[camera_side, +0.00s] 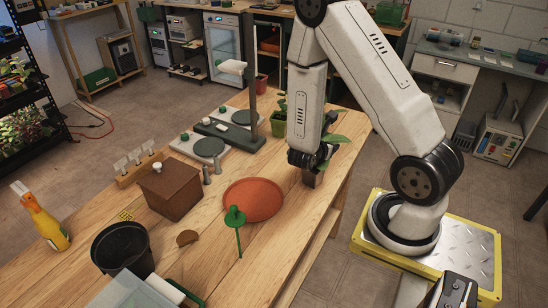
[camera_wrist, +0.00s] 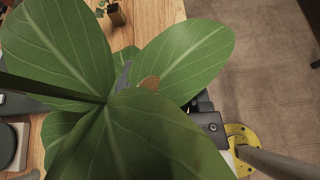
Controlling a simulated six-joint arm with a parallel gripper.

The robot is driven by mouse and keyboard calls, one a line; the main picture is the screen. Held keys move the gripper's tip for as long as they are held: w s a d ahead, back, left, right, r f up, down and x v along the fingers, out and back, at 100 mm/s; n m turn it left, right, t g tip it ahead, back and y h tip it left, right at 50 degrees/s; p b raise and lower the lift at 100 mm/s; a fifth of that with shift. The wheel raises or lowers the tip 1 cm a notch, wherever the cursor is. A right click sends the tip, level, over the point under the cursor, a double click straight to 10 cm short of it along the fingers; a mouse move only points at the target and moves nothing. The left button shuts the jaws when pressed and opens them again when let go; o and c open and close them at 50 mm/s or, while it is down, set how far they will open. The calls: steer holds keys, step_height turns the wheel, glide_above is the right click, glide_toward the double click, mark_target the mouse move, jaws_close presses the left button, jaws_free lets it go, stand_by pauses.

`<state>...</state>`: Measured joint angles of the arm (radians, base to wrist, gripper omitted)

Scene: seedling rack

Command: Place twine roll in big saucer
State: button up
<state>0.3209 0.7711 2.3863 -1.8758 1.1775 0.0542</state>
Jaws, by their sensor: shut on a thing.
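The big saucer (camera_side: 253,200) is a round, empty terracotta dish near the middle of the wooden table. My gripper (camera_side: 314,166) is low, to the right of the saucer, near the table's right edge. The plant's broad green leaves (camera_wrist: 120,135) fill much of the wrist view and hide the fingertips. I cannot pick out a twine roll for certain. A small brown piece (camera_side: 187,237) lies front-left of the saucer.
A black pot (camera_side: 122,249) is at front left. Scales (camera_side: 210,148) stand behind. Bare table lies right of the saucer.

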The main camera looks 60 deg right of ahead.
steer(key=s+a+n+t, duration=0.1)
steer(key=a+n+t, duration=0.1)
steer(key=a, duration=1.3)
steer(key=shift+s+r+t, duration=0.25)
steer(key=shift+r+t, duration=0.05)
steer(key=shift+r, duration=0.1)
steer(key=shift+w+f, duration=0.1)
steer(key=shift+w, duration=0.05)
glide_above(272, 191)
steer(key=shift+f, duration=4.6)
steer(key=shift+f, duration=0.1)
steer(key=shift+w+f, duration=0.1)
steer(key=shift+f, duration=1.65)
steer(key=shift+f, duration=0.1)
